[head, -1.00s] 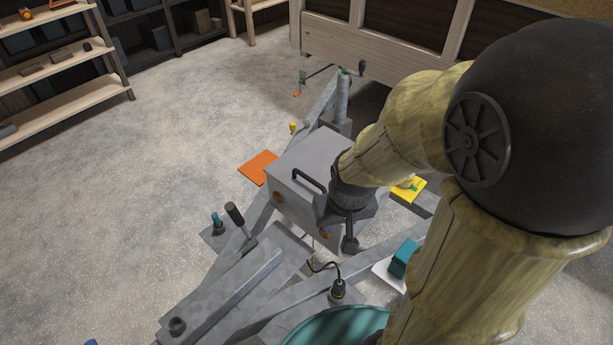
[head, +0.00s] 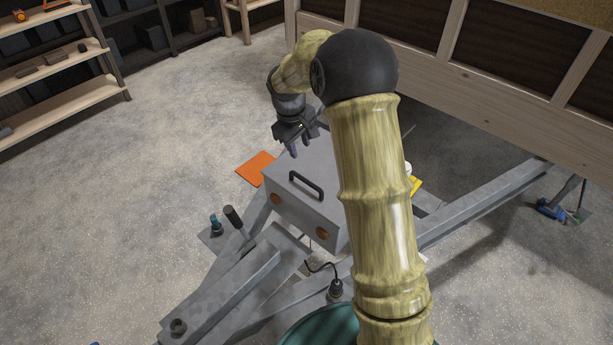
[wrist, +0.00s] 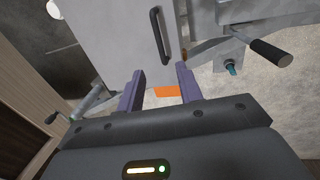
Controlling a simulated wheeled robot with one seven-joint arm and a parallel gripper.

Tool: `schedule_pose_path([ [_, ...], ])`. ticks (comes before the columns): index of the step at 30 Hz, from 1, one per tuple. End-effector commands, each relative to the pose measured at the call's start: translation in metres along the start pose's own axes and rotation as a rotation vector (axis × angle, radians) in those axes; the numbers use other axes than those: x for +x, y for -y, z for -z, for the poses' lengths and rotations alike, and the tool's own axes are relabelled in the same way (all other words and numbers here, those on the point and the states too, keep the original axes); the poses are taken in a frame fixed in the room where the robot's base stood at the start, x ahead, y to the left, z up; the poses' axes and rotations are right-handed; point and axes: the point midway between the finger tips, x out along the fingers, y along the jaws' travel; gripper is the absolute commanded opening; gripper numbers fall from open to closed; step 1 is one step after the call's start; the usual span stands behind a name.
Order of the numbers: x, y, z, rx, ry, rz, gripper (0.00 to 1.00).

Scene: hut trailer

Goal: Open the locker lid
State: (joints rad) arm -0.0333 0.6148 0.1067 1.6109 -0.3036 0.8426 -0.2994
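The locker (head: 300,212) is a grey metal box on the trailer frame. Its lid (head: 309,164) lies flat and looks closed, with a black bar handle (head: 305,186) near the front edge. My gripper (head: 297,148) is over the back left of the lid, apart from the handle and empty. In the wrist view the two purple-grey fingers (wrist: 160,80) are spread apart, and the handle (wrist: 158,35) shows ahead of them. My arm hides the right part of the locker in the head view.
An orange plate (head: 256,169) lies on the floor left of the locker. A black-gripped lever (head: 233,215) and a teal-topped fitting (head: 214,222) stand at the front left. A black cable fitting (head: 336,289) is in front. Wooden shelves (head: 60,63) stand far left, with open floor between.

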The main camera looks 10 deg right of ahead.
Motion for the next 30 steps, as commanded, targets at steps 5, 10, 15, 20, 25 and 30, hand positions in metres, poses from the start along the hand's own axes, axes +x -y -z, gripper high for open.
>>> schedule_pose_path([
  [5, 0.002, -0.004, 0.008, -0.021, 0.007, -0.007, 0.36],
  [10, 0.002, -0.004, 0.007, -0.019, 0.006, -0.006, 0.36],
  [15, 0.005, -0.004, 0.007, -0.018, 0.007, -0.006, 0.36],
  [20, 0.022, -0.004, 0.006, -0.018, 0.009, -0.004, 0.36],
  [25, 0.050, -0.004, 0.006, -0.018, 0.010, -0.004, 0.36],
  [30, 0.079, -0.004, 0.006, -0.018, 0.009, -0.004, 0.36],
])
